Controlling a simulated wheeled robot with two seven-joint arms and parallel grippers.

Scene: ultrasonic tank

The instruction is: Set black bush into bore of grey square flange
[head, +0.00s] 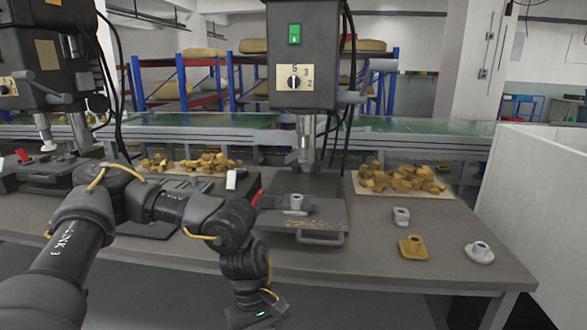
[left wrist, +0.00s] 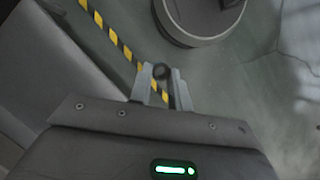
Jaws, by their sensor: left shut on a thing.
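In the left wrist view my left gripper (left wrist: 160,82) is shut on a small round black bush (left wrist: 161,71), held between the fingertips over the floor. In the head view my left arm hangs down in front of the table edge, and its fingers and the bush are out of frame. Several flanges with raised collars stand on the table: a grey one (head: 401,216), a light grey one (head: 480,252) at the right, a yellow one (head: 412,247), and a grey one (head: 297,203) on the drill press plate. Which grey one is square is hard to tell. My right gripper is not in view.
A drill press (head: 303,60) stands over its plate (head: 325,216), with another at the left. Heaps of yellow parts (head: 405,178) lie on trays behind. The table (head: 360,252) is clear between the plate and the yellow flange. A white partition (head: 545,190) borders the right.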

